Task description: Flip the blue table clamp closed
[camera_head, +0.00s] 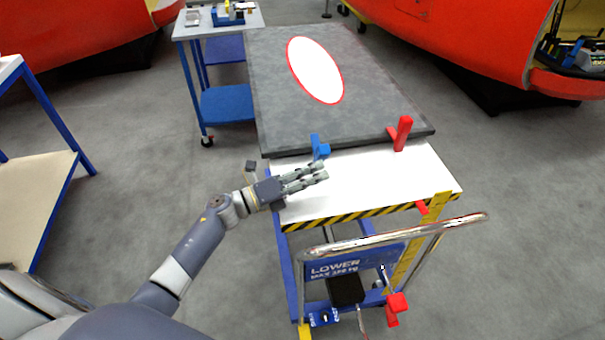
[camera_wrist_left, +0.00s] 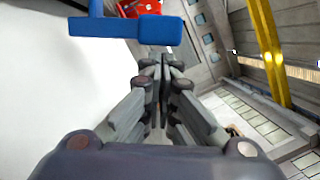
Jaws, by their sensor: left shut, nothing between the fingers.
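The blue table clamp (camera_head: 320,148) is at the left part of the near edge of the grey slab, with its blue handle standing up. In the left wrist view the clamp (camera_wrist_left: 125,30) is a blue bar at the top, just beyond my fingertips. My left gripper (camera_head: 322,172) is over the white tabletop, a little on the near side of the clamp. It also shows in the left wrist view (camera_wrist_left: 160,65), where its fingers are together and hold nothing. I cannot tell whether the fingers touch the clamp. My right gripper is out of view.
A red clamp (camera_head: 402,134) stands upright at the right of the slab's near edge. The grey slab (camera_head: 350,115) bears a white oval with a red rim. A chrome handle (camera_head: 395,236) rises in front of the cart. A blue side cart (camera_head: 228,105) stands behind left.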

